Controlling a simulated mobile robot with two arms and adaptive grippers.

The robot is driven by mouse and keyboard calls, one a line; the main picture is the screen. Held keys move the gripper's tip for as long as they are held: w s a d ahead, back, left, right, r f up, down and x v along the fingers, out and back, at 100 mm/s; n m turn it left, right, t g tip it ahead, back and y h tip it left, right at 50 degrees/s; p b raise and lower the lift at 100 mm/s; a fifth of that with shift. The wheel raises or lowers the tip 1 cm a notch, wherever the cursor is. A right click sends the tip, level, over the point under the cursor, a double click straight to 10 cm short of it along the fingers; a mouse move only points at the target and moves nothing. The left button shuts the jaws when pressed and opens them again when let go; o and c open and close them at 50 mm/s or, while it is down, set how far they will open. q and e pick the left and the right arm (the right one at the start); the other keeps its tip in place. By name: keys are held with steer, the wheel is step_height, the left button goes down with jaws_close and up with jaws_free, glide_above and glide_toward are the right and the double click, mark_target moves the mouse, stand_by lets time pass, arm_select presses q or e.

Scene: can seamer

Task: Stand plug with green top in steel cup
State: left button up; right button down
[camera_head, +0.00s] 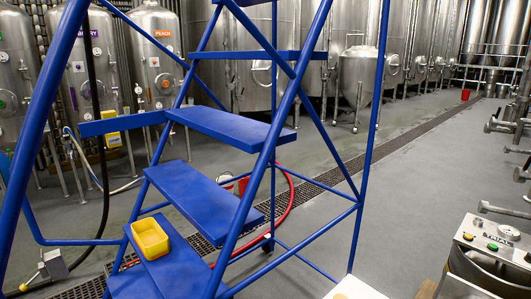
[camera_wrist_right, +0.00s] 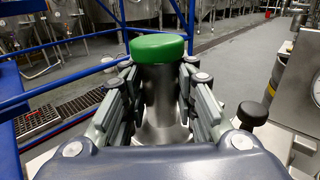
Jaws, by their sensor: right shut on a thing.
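The plug with the green top (camera_wrist_right: 158,48) stands upright between the fingers of my right gripper (camera_wrist_right: 157,82) in the right wrist view. Its green cap rises above the fingertips, and its grey metal body is between the two fingers. My right gripper is shut on it. The plug's lower end is hidden behind the gripper's housing. My left gripper is not in view, and the head view shows neither gripper.
A blue ladder (camera_head: 222,127) fills the left of the head view, with a yellow bin (camera_head: 150,239) on a low step. A machine with buttons (camera_head: 492,248) stands at bottom right. Steel tanks (camera_head: 156,52) line the back. The grey floor (camera_head: 415,190) between is open.

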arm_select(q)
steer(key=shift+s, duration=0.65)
arm_select(e)
steer(key=s+a+r, duration=0.3)
steer(key=s+r, duration=0.1)
steer(key=s, duration=0.5)
steer(key=s+a+r+y, duration=0.1)
steer(key=s+a+r, duration=0.3)
steer(key=s, duration=0.5)
steer(key=shift+a+r+n, duration=0.15)
steer(key=shift+r+n, duration=0.15)
steer(key=shift+r, duration=0.35)
